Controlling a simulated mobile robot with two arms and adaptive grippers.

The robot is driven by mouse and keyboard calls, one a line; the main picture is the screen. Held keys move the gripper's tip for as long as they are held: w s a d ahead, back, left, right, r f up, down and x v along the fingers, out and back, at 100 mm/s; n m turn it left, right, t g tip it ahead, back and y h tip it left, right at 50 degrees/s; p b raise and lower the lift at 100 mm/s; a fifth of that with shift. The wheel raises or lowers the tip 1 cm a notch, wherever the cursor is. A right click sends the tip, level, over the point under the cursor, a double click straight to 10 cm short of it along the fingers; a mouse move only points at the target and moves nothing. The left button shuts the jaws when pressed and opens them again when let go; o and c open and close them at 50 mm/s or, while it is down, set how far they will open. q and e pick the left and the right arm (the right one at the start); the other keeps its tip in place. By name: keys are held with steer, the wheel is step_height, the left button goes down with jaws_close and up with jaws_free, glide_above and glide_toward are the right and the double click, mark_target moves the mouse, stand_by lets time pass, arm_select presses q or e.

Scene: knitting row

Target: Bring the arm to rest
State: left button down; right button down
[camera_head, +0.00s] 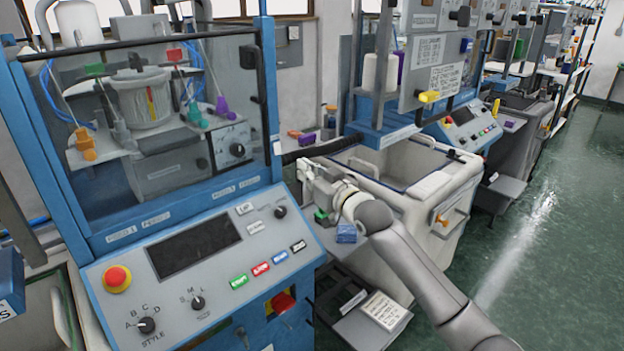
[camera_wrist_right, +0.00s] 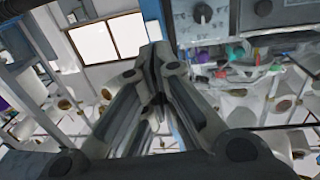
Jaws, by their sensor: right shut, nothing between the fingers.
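My right arm comes in from the lower right in the head view. Its gripper (camera_head: 305,170) is in the gap between the near blue machine (camera_head: 70,200) and the white bin (camera_head: 420,190) of the machine beside it. The fingers look closed and nothing shows between them. In the right wrist view the gripper's fingers (camera_wrist_right: 157,55) meet at their tips, with a window and a machine panel with a dial (camera_wrist_right: 202,13) behind them. A green object (camera_head: 320,215) and a blue box (camera_head: 346,233) sit just below the gripper. My left gripper is not in view.
The near machine's control panel (camera_head: 200,260) has a red stop button (camera_head: 117,279) and knobs. A small shelf (camera_head: 345,325) with a paper card (camera_head: 385,310) is under my forearm. More machines line the row behind. The green floor (camera_head: 560,240) at right is clear.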

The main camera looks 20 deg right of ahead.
steer(key=s+a+f+g+h, duration=0.1)
steer(key=s+a+f+g, duration=0.25)
steer(key=s+f, duration=0.65)
steer(key=s+a+f+g, duration=0.35)
steer(key=s+f, duration=0.55)
steer(key=f, duration=0.3)
steer(key=s+f+g+h, duration=0.1)
steer(key=s+f+g, duration=0.3)
steer(key=s, duration=0.9)
steer(key=s+f+g+h, duration=0.2)
steer(key=s+f+g, duration=0.15)
steer(key=s, duration=1.05)
step_height(320, 180, down, 28)
steer(key=s+d+f+g, duration=0.2)
steer(key=s+f, duration=1.3)
steer(key=s, duration=0.2)
steer(key=shift+s+d, duration=0.15)
steer(key=shift+d, duration=0.05)
